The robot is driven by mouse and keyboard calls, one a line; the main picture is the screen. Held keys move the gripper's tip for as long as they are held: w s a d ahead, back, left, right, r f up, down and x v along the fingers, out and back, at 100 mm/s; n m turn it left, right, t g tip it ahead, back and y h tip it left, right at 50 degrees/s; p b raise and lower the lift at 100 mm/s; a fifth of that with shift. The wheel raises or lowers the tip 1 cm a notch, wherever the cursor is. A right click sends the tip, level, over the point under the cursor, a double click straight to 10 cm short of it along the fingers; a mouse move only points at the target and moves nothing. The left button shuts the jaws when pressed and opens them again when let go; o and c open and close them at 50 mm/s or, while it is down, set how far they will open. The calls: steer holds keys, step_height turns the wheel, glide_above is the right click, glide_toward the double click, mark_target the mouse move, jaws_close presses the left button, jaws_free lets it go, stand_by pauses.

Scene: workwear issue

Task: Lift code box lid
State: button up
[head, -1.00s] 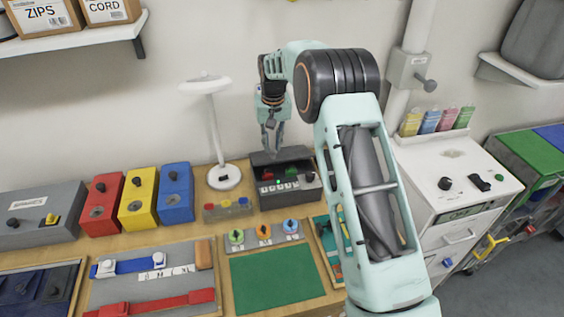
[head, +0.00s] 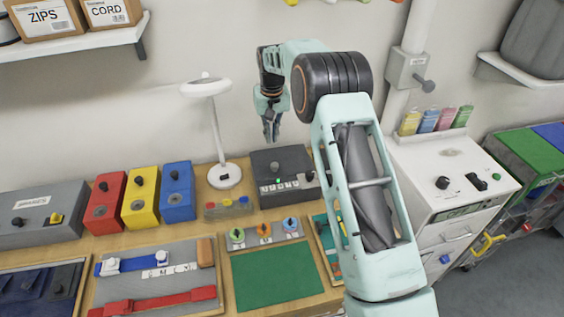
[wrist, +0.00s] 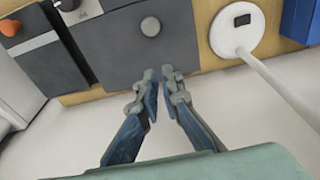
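The code box (head: 300,188) is a dark grey box at the back of the bench, with a row of white labels and a small green light on its front strip. Its lid (head: 280,160) lies down flat over the box, and the inside is hidden. In the wrist view the grey lid (wrist: 118,45) carries a round knob (wrist: 150,26). My gripper (head: 270,138) hangs above the box's back edge, apart from the lid. In the wrist view the gripper's fingertips (wrist: 160,72) are nearly together, with nothing between them.
Blue (head: 177,192), yellow (head: 140,195) and red (head: 104,202) boxes stand further left. A white cabinet (head: 450,170) is at the right. The wall is close behind.

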steer(key=shift+w+a+r, duration=0.1)
steer(key=shift+w+r, duration=0.1)
steer(key=shift+r, duration=0.5)
steer(key=shift+r, duration=0.1)
steer(key=shift+w+r, duration=0.35)
steer(key=shift+r, duration=0.55)
steer(key=shift+r, duration=0.1)
steer(key=shift+w+a+r, duration=0.1)
steer(key=shift+w+r, duration=0.2)
steer(key=shift+r, duration=0.6)
steer(key=shift+w+r, duration=0.15)
steer(key=shift+r, duration=0.35)
steer(key=shift+w+r, duration=0.15)
steer(key=shift+r, duration=0.35)
steer(key=shift+w+a+r, duration=0.1)
steer(key=shift+w+r, duration=0.1)
steer(key=shift+r, duration=0.3)
steer(key=shift+w+a+r, duration=0.1)
steer(key=shift+w+r, duration=0.05)
steer(key=shift+r, duration=0.3)
